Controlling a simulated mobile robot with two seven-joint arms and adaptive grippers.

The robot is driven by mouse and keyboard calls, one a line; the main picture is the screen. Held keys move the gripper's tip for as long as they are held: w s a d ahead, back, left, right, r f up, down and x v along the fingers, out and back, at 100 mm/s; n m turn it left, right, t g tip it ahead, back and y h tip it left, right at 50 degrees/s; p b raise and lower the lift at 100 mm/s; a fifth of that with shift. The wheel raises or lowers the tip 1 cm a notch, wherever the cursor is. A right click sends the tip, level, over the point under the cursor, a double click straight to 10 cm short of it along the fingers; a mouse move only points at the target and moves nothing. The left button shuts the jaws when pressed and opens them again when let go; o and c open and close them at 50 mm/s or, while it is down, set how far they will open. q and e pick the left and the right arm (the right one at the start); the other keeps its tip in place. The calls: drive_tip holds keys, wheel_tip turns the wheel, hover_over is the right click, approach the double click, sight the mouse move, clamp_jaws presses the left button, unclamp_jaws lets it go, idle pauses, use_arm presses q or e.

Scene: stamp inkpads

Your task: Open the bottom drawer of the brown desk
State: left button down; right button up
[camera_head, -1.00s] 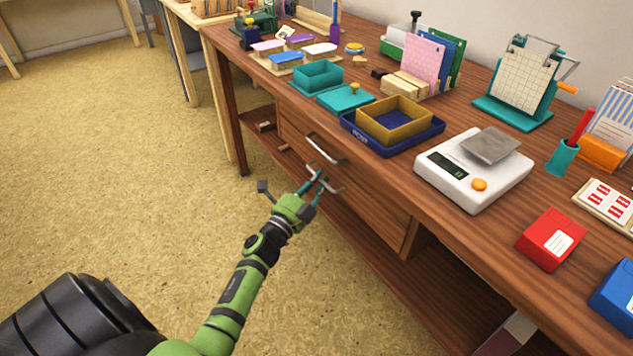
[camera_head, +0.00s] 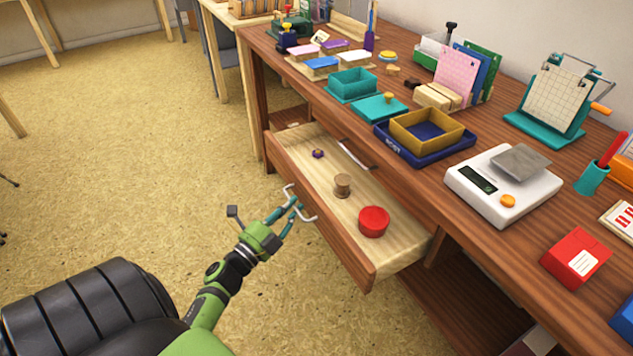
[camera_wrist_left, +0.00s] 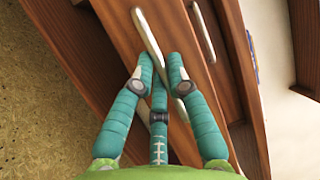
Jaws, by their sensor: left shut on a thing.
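The brown desk (camera_head: 440,205) stands along the right. Its bottom drawer (camera_head: 330,228) is pulled well out, with its pale wooden inside showing. In the drawer are a small purple and yellow item (camera_head: 318,153), a tan spool-like item (camera_head: 342,186) and a red round item (camera_head: 373,221). My left gripper (camera_head: 296,205) is shut on the metal handle (camera_head: 307,217) of this drawer's front. The left wrist view also shows the teal fingers (camera_wrist_left: 162,75) around the handle (camera_wrist_left: 148,37). My right gripper is not in view.
The upper drawer's handle (camera_head: 355,154) is just above the open drawer. The desk top holds a blue tray (camera_head: 395,150) with a yellow box, a teal pad (camera_head: 381,108), a white scale (camera_head: 504,187) and a red box (camera_head: 575,258). Floor left of the drawer is clear.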

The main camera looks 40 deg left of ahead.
use_arm(q)
drive_tip(key=s+a, duration=0.4)
drive_tip(key=s, duration=0.6)
drive_tip(key=shift+p, duration=0.35)
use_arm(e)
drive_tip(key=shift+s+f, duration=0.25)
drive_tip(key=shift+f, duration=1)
use_arm(q)
drive_tip(key=c, duration=1.5)
unclamp_jaws()
drive_tip(key=shift+s, duration=0.15)
drive_tip(key=s, duration=0.4)
drive_tip(key=s+f, duration=0.1)
drive_tip(key=s, duration=0.2)
drive_tip(key=s+f, duration=0.1)
drive_tip(key=s, duration=0.3)
drive_tip(key=shift+s, duration=0.35)
drive_tip(key=shift+w, duration=0.1)
